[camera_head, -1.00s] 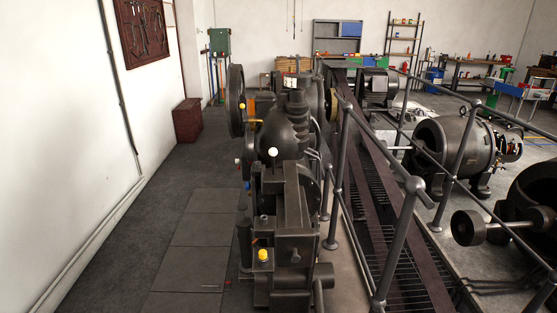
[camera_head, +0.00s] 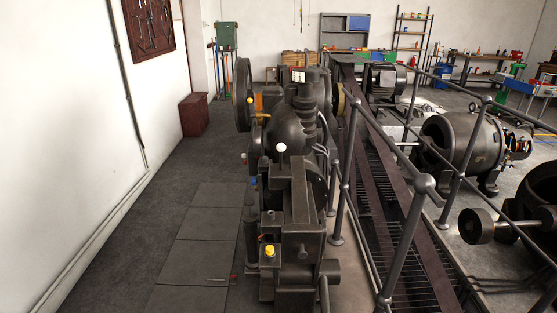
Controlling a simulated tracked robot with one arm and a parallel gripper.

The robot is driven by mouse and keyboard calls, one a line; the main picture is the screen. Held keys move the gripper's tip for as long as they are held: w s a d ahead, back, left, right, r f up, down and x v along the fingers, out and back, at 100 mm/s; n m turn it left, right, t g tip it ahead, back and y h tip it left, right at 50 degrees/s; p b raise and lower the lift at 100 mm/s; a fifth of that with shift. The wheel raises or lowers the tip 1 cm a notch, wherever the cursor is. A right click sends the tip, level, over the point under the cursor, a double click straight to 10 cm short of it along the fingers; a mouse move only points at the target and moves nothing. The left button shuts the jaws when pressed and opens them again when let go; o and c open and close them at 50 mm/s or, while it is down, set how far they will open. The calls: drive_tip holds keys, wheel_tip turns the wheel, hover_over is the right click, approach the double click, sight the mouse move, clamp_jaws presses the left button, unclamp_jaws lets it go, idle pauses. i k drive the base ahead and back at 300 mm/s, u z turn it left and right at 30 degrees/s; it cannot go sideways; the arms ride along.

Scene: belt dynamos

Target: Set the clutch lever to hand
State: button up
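A dark machine (camera_head: 300,205) stands in the middle, seen from its near end. A white ball knob (camera_head: 281,147) sits on its top behind the near block. A yellow knob (camera_head: 269,250) sits low on the near left of the block. I cannot tell which of these is the clutch lever, nor read any hand mark. My gripper is not in view.
A metal railing (camera_head: 424,183) runs along the right, beside dark belts over a grating. Dynamos (camera_head: 463,143) stand beyond it.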

sight(281, 147)
drive_tip(key=u, duration=0.05)
drive_tip(key=i, duration=1.15)
drive_tip(key=z, duration=0.6)
